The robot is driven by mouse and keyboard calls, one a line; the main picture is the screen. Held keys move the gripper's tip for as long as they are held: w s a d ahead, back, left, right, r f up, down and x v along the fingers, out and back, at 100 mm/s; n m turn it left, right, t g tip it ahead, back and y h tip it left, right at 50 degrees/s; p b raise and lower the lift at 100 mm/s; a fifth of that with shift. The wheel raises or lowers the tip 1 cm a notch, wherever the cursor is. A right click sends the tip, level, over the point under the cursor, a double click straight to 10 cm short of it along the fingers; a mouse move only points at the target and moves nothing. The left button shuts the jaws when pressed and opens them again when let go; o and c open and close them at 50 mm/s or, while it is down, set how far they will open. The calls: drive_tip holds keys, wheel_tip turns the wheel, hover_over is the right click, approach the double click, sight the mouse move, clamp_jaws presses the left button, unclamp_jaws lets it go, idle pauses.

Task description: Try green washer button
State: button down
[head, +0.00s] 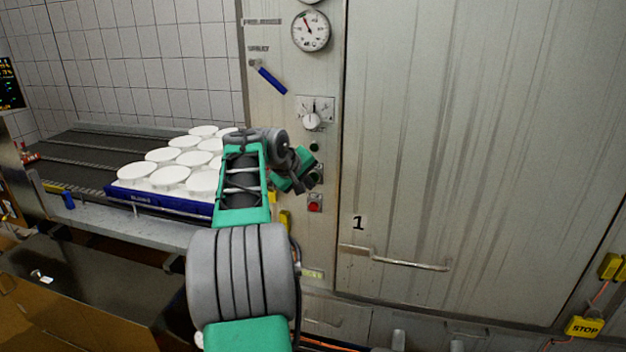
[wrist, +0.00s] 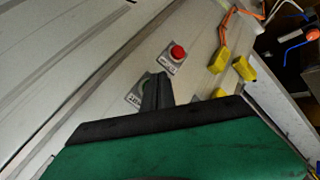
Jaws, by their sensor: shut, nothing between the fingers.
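In the head view my gripper (head: 314,178) is in front of the control panel and covers most of the green button. A red button (wrist: 177,53) on its own plate sits beside it in the wrist view, and below my gripper in the head view (head: 315,204).
Above are a white rotary knob (head: 312,120), a blue-handled lever (head: 270,78) and a gauge (head: 311,31). A large washer door (head: 480,130) with a handle (head: 410,261) is right. White moulds (head: 171,176) stand on a blue tray (head: 160,201) at left.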

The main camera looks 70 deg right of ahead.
drive_tip(key=shift+d+p, duration=0.45)
drive_tip(key=shift+p, duration=0.05)
drive_tip(key=shift+w+d+p, duration=0.1)
drive_tip(key=shift+d+p, duration=0.35)
drive_tip(key=shift+p, duration=0.05)
idle(0.6)
idle(0.3)
drive_tip(key=shift+a+b, duration=0.55)
drive_tip(key=shift+a, duration=0.35)
drive_tip(key=shift+a, duration=0.1)
drive_tip(key=shift+s+a+b, duration=0.25)
drive_tip(key=shift+a+b, duration=0.35)
drive_tip(key=shift+a, duration=0.6)
drive_tip(key=shift+s+a+b, duration=0.25)
drive_tip(key=shift+a+b, duration=0.3)
drive_tip(key=shift+a, duration=0.6)
